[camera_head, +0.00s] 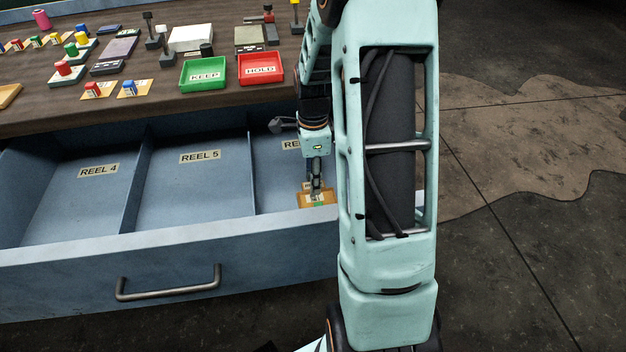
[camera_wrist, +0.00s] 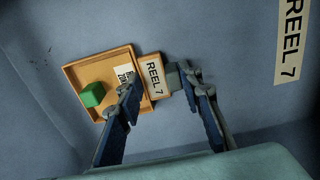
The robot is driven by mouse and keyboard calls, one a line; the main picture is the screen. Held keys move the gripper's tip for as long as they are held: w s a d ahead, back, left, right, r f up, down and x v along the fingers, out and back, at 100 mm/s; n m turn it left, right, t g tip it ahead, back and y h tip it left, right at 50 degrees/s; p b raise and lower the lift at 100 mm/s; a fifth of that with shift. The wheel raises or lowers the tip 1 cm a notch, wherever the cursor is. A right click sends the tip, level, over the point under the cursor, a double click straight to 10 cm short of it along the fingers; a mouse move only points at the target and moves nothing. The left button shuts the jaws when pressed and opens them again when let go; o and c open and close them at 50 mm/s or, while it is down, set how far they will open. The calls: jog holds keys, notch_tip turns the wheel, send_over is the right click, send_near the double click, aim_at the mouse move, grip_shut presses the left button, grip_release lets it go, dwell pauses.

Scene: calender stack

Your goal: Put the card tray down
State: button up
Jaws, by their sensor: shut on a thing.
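The card tray (camera_wrist: 108,60) is a shallow tan tray with a green block (camera_wrist: 92,95) and a small white label inside, and a raised REEL 7 plate (camera_wrist: 152,76) at one side. My gripper (camera_wrist: 160,82) has its fingers on either side of this plate end and is shut on the tray. In the head view my gripper (camera_head: 316,182) points down into the right-hand drawer compartment, with the tray (camera_head: 318,200) just below it near the front wall. The wrist view shows a REEL 7 label (camera_wrist: 288,40) on the compartment floor. I cannot tell whether the tray touches the floor.
The blue drawer (camera_head: 160,255) is pulled out, with dividers beside REEL 4 (camera_head: 98,171) and REEL 5 (camera_head: 200,156), both empty. On the bench above stand a green KEEP tray (camera_head: 204,74), a red HOLD tray (camera_head: 261,69) and several small blocks. My arm hides the drawer's right end.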

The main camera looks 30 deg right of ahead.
jog(key=o, duration=1.2)
jog(key=shift+o, duration=0.2)
notch_tip(320, 180, up, 12)
jog(key=p, duration=0.3)
jog(key=shift+p, duration=0.4)
jog(key=shift+r, duration=0.15)
